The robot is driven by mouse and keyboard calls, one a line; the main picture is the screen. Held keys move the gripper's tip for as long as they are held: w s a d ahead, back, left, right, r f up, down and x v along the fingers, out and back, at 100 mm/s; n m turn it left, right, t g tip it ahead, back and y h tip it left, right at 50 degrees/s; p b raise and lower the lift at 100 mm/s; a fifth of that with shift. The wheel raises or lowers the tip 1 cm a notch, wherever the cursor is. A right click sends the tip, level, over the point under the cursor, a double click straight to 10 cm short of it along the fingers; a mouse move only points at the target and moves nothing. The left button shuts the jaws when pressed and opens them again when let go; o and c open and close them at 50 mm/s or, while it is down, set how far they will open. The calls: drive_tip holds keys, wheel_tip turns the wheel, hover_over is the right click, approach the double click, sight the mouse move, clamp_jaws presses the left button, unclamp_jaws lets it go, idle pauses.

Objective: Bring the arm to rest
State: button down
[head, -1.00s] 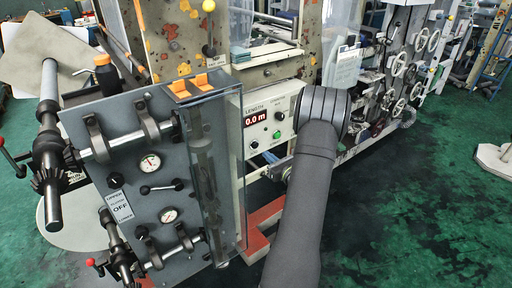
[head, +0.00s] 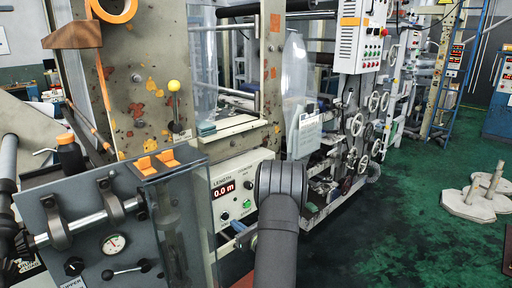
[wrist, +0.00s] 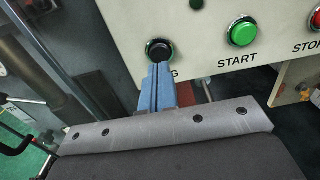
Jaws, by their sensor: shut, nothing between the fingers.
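My gripper (wrist: 160,82) shows in the wrist view with its two blue fingers together and nothing between them. The fingertips are at or just in front of a black button (wrist: 158,50) on a cream control panel (wrist: 200,18); I cannot tell whether they touch it. A green START button (wrist: 242,33) is to the right of the fingers. In the head view my grey arm reaches up from the bottom to the length counter panel (head: 262,163), whose red display (head: 223,189) reads 0.0 m. The arm largely hides the gripper there.
A grey panel with a gauge (head: 114,243) and bars stands left of my arm. A clear guard (head: 180,225) is between it and the counter panel. A machine with handwheels (head: 356,125) stands behind to the right.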

drive_tip(key=shift+x, duration=1.5)
drive_tip(key=s+d+r+n+g+h, duration=0.1)
drive_tip(key=s+d+r+n+g, duration=0.2)
drive_tip(key=s+r+n, duration=0.45)
drive_tip(key=s+d+r+n+g, duration=0.25)
drive_tip(key=s+r, duration=0.25)
drive_tip(key=s, duration=0.6)
drive_tip(key=s+d+n+h, duration=0.4)
drive_tip(key=s, duration=0.6)
drive_tip(key=s+d+n+g+h, duration=0.1)
drive_tip(key=s+d+n+h, duration=0.3)
drive_tip(key=s, duration=0.7)
drive_tip(key=s+d+n+g+h, duration=0.1)
drive_tip(key=s+d+n+h, duration=0.3)
drive_tip(key=s, duration=0.6)
drive_tip(key=shift+s+d+h, duration=0.35)
drive_tip(key=shift+d+h, duration=0.3)
drive_tip(key=shift+h, duration=0.35)
drive_tip(key=shift+w+a+f, duration=0.1)
